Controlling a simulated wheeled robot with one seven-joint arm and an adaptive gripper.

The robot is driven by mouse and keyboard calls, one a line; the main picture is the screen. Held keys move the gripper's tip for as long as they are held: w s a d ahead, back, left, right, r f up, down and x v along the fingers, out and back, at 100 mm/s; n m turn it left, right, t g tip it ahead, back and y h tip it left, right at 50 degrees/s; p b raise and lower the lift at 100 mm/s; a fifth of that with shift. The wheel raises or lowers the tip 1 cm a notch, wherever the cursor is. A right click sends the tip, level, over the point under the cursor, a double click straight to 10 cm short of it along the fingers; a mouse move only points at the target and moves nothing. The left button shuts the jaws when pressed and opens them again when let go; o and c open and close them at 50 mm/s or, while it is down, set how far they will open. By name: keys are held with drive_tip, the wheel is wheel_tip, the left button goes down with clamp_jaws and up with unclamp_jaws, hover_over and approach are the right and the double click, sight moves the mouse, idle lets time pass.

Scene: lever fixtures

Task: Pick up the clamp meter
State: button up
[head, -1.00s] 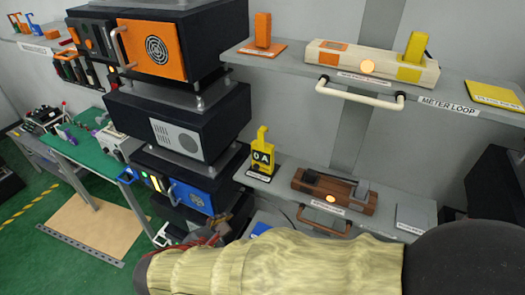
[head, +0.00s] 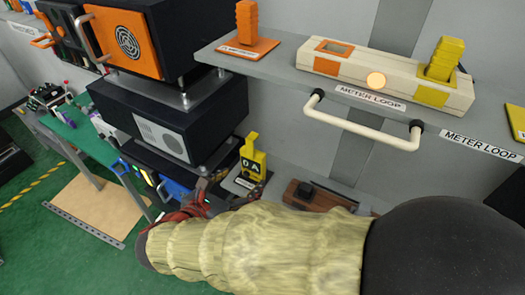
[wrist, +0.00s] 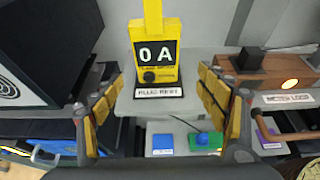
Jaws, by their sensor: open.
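The clamp meter (head: 252,163) is yellow with a black display reading 0 A and a hook-like top. It stands upright on the lower shelf, and its lower part is close behind my gripper in the head view. In the wrist view the clamp meter (wrist: 156,52) is straight ahead, with a dark dial under the display and its top cut off by the frame. My gripper (wrist: 160,85) is open, one yellow-padded finger on each side of the view. The meter appears between and beyond the fingertips, with nothing held. In the head view my gripper (head: 215,188) is partly hidden by my sleeved arm.
A brown wooden fixture (head: 305,196) is right of the meter, partly behind my arm. The upper shelf (head: 290,72) overhangs, with a cream handle (head: 365,125) jutting forward. Dark equipment boxes (head: 120,105) stand close on the left. Small blue and green items (wrist: 203,139) lie lower down.

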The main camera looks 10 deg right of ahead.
sight(251, 170)
drive_tip(key=shift+x, duration=0.9)
drive_tip(key=x, duration=0.6)
drive_tip(key=shift+w+r, duration=0.15)
drive_tip(key=shift+w, duration=0.2)
drive_tip(key=shift+c, duration=1.2)
drive_tip(key=c, duration=1.1)
drive_tip(key=shift+c, duration=0.3)
